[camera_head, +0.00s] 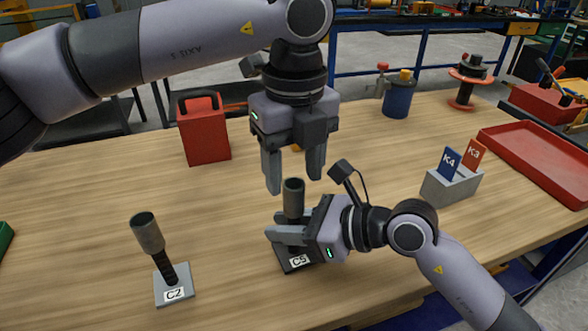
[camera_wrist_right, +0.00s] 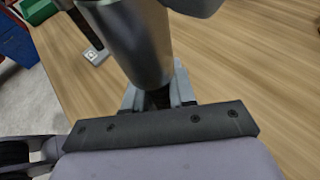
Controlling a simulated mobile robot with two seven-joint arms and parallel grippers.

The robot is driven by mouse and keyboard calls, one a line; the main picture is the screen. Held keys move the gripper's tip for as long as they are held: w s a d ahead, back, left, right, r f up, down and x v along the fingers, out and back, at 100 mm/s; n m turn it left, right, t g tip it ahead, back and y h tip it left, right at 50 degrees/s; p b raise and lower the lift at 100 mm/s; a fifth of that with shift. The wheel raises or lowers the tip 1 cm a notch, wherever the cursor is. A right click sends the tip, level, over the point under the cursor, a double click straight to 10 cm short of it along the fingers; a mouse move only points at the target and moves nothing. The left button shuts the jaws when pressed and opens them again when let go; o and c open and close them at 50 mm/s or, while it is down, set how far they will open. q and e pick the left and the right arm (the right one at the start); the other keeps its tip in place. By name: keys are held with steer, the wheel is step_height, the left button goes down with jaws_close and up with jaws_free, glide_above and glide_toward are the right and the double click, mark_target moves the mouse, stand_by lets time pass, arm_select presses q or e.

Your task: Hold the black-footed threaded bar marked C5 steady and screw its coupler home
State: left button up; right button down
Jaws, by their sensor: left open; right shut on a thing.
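The threaded bar marked C5 stands upright on its black foot (camera_head: 297,259) near the table's front middle. Its grey cylindrical coupler (camera_head: 293,197) sits on top and fills the upper middle of the right wrist view (camera_wrist_right: 138,45). My right gripper (camera_head: 285,233) is shut on the bar below the coupler, low above the foot; its fingers hide most of the bar. My left gripper (camera_head: 293,183) points down above the coupler, open, with its fingertips on either side and a little higher. I cannot tell whether they touch it.
A second bar with a tilted coupler (camera_head: 147,232) stands on a foot marked C2 (camera_head: 174,286) at left. A red container (camera_head: 204,135) stands behind. A grey holder (camera_head: 450,188) with cards K4 and K3 and a red tray (camera_head: 545,155) are at right.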

mark_target(293, 193)
arm_select(q)
step_height(293, 193, up, 2)
steer(key=n, duration=0.4)
steer(key=shift+r, duration=0.15)
steer(key=shift+r+n, duration=0.3)
steer(key=shift+n, duration=0.4)
steer(key=shift+r+n, duration=0.3)
steer(key=shift+n, duration=0.4)
steer(key=shift+f, duration=4.05)
steer(key=shift+c, duration=0.3)
jaws_close()
steer(key=m, duration=0.6)
steer(key=shift+m, duration=0.4)
steer(key=shift+o, duration=0.8)
jaws_free()
